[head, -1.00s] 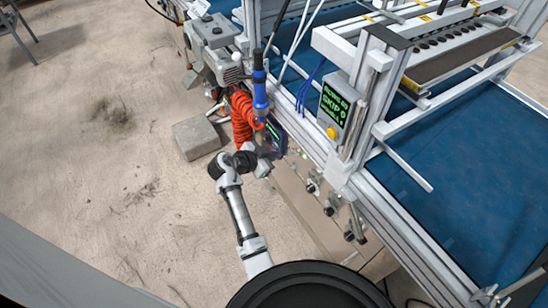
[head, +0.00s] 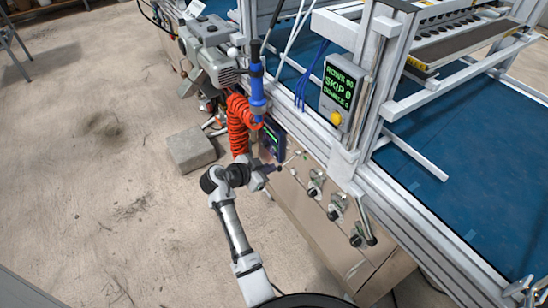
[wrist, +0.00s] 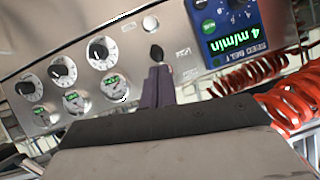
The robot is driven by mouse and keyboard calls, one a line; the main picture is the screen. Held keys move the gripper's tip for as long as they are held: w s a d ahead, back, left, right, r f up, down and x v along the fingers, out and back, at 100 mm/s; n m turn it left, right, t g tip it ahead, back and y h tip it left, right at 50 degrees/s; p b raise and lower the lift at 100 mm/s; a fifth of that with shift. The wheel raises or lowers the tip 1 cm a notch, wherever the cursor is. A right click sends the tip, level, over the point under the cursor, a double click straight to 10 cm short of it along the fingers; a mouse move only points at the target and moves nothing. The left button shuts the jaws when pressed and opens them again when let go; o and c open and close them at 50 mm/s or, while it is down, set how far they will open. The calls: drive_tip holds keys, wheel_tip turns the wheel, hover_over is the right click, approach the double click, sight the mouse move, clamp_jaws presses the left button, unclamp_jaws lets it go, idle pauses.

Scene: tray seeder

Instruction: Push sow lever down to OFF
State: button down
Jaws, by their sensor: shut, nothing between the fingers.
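The sow lever (wrist: 156,52) is a small lever with a black knob on the grey front panel. In the head view, a thin lever (head: 289,160) with a dark end stands out from the panel at my fingertips. My gripper (wrist: 156,72) is shut and empty, its two purple fingers together just below the knob in the wrist view. It also shows in the head view (head: 272,169), close to the panel. I cannot tell whether the fingertips touch the lever. The lever's ON and OFF marks are too small to read.
Several dial knobs (wrist: 102,50) with green readouts sit left of the lever in the wrist view. A blue belt-speed display (wrist: 228,28) and a coiled red hose (wrist: 285,105) are to the right. A blue-handled tool (head: 258,90) hangs above. Open floor (head: 100,200) lies left.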

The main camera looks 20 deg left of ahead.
drive_tip(key=shift+r, duration=0.15)
drive_tip(key=shift+r+p, duration=0.4)
drive_tip(key=shift+r, duration=0.3)
